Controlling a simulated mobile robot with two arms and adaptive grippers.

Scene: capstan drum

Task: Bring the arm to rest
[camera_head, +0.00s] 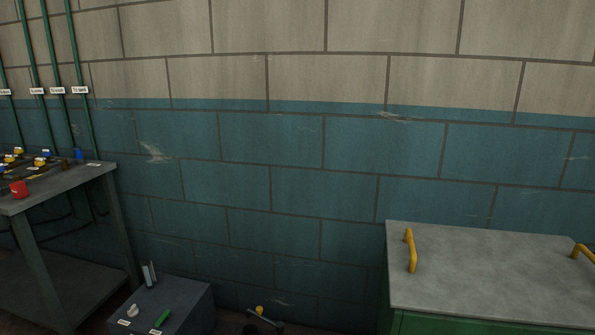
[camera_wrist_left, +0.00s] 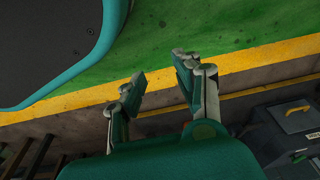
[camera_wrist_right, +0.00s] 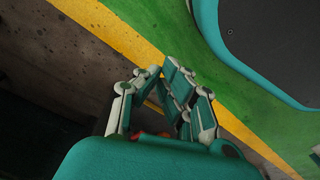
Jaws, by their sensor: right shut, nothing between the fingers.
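Neither arm shows in the head view. In the left wrist view my left gripper (camera_wrist_left: 160,72) has its two fingers apart, with empty space between them, above a green floor and a yellow stripe. In the right wrist view my right gripper (camera_wrist_right: 158,78) is shut with nothing held. Its fingertips are close together over the floor by the yellow stripe (camera_wrist_right: 122,38). A small reddish patch shows low between its finger bases and is mostly hidden.
A grey-topped green cabinet (camera_head: 480,270) with yellow handles stands right. A workbench (camera_head: 75,185) with a red item (camera_head: 18,189) stands left. A dark box (camera_head: 185,300) with levers and a yellow-knobbed object (camera_head: 259,310) are low. A block wall (camera_head: 300,150) closes the back.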

